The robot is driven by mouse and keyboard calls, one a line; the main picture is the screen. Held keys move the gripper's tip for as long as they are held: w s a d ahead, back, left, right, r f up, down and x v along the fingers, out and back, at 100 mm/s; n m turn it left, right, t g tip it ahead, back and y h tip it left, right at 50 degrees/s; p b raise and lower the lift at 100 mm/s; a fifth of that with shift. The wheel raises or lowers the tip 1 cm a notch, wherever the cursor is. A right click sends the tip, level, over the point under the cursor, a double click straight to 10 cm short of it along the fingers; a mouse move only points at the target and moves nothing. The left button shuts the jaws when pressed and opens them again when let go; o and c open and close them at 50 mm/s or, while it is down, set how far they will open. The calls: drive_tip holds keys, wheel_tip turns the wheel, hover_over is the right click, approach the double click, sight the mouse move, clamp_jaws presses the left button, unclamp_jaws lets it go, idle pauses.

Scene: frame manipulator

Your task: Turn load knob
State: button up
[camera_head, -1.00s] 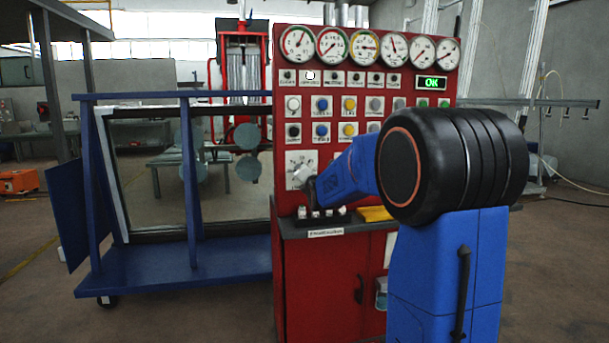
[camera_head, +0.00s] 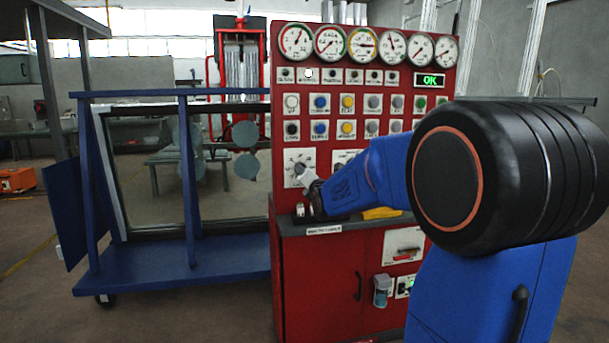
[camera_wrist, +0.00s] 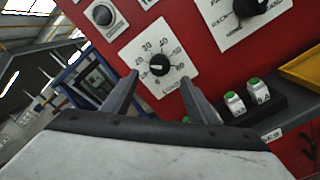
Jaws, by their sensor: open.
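The load knob (camera_wrist: 160,65) is a black dial on a white square plate with a numbered scale, mounted on the red panel. In the wrist view it sits between and beyond the two fingertips. My gripper (camera_wrist: 159,78) is open, with one finger on each side of the knob plate's lower part. Nothing is between the fingers; whether either finger touches the panel is not clear. In the head view the load plate (camera_head: 293,160) is at the panel's lower left, with my gripper (camera_head: 308,180) at its lower right corner, partly covering it.
A second black knob (camera_wrist: 248,5) is up and right of the load knob. A blue wheeled frame (camera_head: 190,260) stands at left.

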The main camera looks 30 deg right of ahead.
drive_tip(key=v, duration=1)
idle(0.4)
drive_tip(key=s+a+f+m+g+y, duration=0.1)
drive_tip(key=s+a+f+m+g, duration=0.3)
drive_tip(key=s+f+m, duration=0.3)
drive_tip(key=s+a+f+m+g+y, duration=0.2)
drive_tip(key=s+a+f+m+g, duration=0.2)
drive_tip(key=s, duration=1.2)
drive_tip(key=s+a+f+m+g+y, duration=0.2)
drive_tip(key=s+a+f+m+g, duration=0.2)
drive_tip(key=s+a+f+m, duration=0.5)
drive_tip(key=s+f+m, duration=0.2)
drive_tip(key=s+m, duration=0.1)
drive_tip(key=shift+s+a+m+g, duration=0.2)
drive_tip(key=shift+s+m+g, duration=0.1)
drive_tip(key=shift+m, duration=0.1)
drive_tip(key=shift+w, duration=0.1)
